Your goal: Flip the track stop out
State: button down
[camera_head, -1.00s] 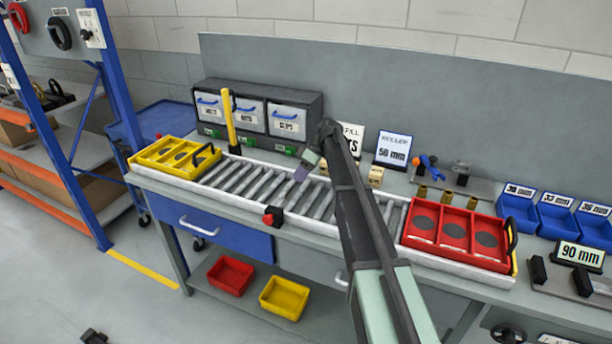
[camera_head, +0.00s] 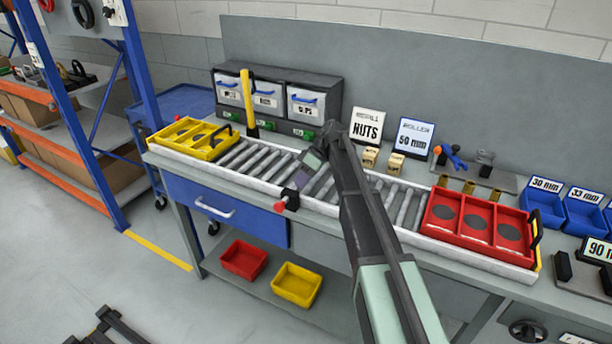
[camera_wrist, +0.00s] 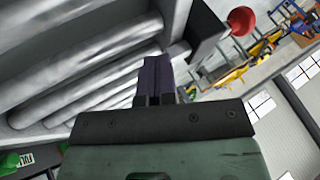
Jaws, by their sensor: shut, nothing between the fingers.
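The track stop appears to be the black block (camera_head: 291,197) with a red knob (camera_head: 280,206) on the front rail of the roller track (camera_head: 325,190). In the wrist view the black block (camera_wrist: 203,32) is at the upper right, and its red knob (camera_wrist: 242,20) sticks out away from the rollers. My gripper (camera_head: 301,180) is over the rollers, just behind and above the stop. In the wrist view its dark fingers (camera_wrist: 157,80) are together and empty, close to the block. I cannot tell whether they touch it.
A yellow tray (camera_head: 190,138) sits at the track's left end, with a yellow upright post (camera_head: 248,100) beside it. A red tray (camera_head: 475,219) sits at the right end. Drawers (camera_head: 272,98) and sign cards (camera_head: 414,138) stand behind. The rollers between the trays carry no tray.

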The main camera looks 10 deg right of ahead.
jog(key=shift+s+a, duration=0.55)
jog(key=shift+s, duration=0.2)
jog(key=shift+w, duration=0.1)
jog(key=shift+w+d, duration=0.15)
jog(key=shift+w, duration=0.05)
jog(key=w+d, duration=0.1)
jog(key=w+d+r+p, duration=0.1)
jog(key=w+d, duration=0.1)
jog(key=shift+r, duration=0.1)
jog(key=p+v, duration=0.7)
jog(key=v, duration=0.1)
jog(key=shift+d+r, duration=0.25)
jog(key=shift+d, duration=0.05)
